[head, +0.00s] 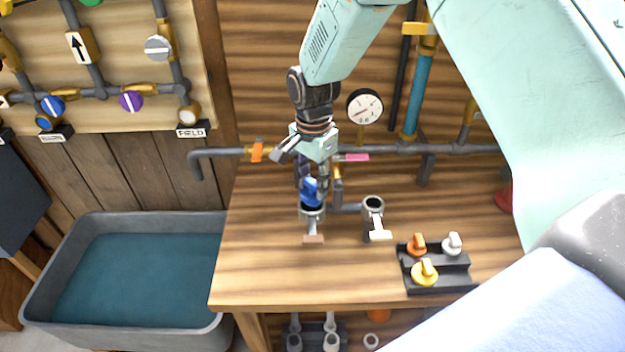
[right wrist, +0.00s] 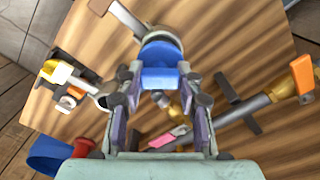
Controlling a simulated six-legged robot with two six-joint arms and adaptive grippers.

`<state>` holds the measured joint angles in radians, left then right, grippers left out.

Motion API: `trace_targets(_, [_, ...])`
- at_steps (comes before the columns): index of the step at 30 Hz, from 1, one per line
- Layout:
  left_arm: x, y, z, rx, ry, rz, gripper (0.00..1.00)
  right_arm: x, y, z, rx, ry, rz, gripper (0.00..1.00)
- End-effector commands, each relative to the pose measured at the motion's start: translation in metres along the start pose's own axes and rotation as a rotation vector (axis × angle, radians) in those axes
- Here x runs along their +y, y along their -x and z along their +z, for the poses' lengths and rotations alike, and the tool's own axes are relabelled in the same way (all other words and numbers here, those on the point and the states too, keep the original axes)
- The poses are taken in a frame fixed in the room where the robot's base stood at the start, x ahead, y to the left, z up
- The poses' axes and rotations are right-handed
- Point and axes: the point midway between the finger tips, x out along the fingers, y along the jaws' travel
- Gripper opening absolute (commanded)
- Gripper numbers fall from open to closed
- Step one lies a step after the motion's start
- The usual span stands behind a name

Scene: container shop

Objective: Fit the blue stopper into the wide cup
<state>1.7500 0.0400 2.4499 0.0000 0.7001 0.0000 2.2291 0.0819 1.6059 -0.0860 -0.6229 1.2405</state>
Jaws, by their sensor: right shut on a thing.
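The blue stopper (head: 311,188) is held by my right gripper (head: 313,178), which points down and is shut on its handle. The stopper is right at the mouth of the left cup (head: 312,214), which looks the wider of the two and has a brown tag in front. In the right wrist view, the stopper (right wrist: 160,55) sits between the fingertips (right wrist: 160,78) and covers much of the cup's mouth (right wrist: 172,36). I cannot tell how deep it sits. The narrower cup (head: 373,206), with a pale tag, stands open to the right. My left gripper is not in view.
A black holder (head: 440,283) with an orange, a white and a yellow stopper is at the bench's front right. Grey pipes and a gauge (head: 365,107) are behind the cups. A water-filled basin (head: 215,335) stands left of the bench. The bench's front left is clear.

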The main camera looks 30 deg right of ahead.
Motion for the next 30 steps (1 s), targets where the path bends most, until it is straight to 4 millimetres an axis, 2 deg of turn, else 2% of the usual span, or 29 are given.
trace_targets(30, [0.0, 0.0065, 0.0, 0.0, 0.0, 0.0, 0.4, -0.0028, -0.0004, 0.0014, 0.0, 0.0, 0.0, 0.05])
